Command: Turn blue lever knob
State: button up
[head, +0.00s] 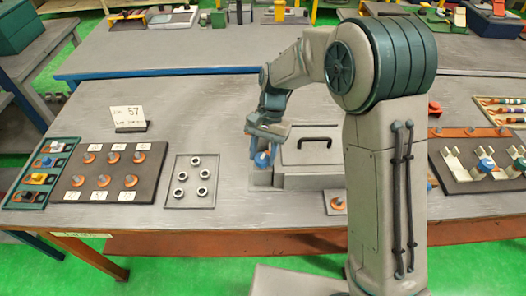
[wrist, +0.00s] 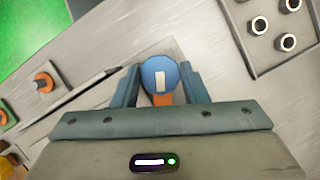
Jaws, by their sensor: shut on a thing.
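The blue lever knob (wrist: 159,75) is round with a white mark on its face and an orange part below it. In the wrist view it sits between the two fingers of my gripper (wrist: 160,86), which is shut on it. In the head view the knob (head: 262,159) shows at the front left of a grey box, with my gripper (head: 264,150) at it from above. The lever's base is partly hidden by my gripper.
The grey box with a black handle (head: 315,143) stands beside my gripper. To its left lie a tray of metal rings (head: 192,201), a dark board with orange knobs (head: 85,196) and a sign (head: 128,117). A board with levers (head: 470,178) is at the right.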

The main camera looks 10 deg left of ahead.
jog(key=n+h, duration=0.1)
jog(key=n, duration=0.1)
jog(key=n+h, duration=0.1)
jog(key=n, duration=0.2)
jog(key=shift+a+f+n, duration=0.1)
jog(key=shift+f+n, duration=0.05)
jog(key=shift+n, duration=0.15)
jog(key=n+h, duration=0.1)
jog(key=n, duration=0.1)
jog(key=n+t+h, duration=0.1)
jog(key=n, duration=0.2)
jog(key=shift+s+a+n, duration=0.1)
jog(key=shift+s+n, duration=0.05)
jog(key=shift+n, duration=0.15)
jog(key=n+t, duration=0.1)
jog(key=n, duration=0.1)
jog(key=n+h+b, duration=0.1)
jog(key=n, duration=0.2)
jog(key=shift+s+a+t, duration=0.1)
jog(key=shift+s+t, duration=0.05)
jog(key=shift+t, duration=0.25)
jog(key=n+t, duration=0.1)
jog(key=n, duration=0.2)
jog(key=n+t, duration=0.1)
jog(key=n, duration=0.2)
jog(key=shift+s+b, duration=0.2)
jog(key=shift+b, duration=0.15)
jog(key=shift+n+h, duration=0.3)
jog(key=o, duration=1)
jog(key=shift+a, duration=0.1)
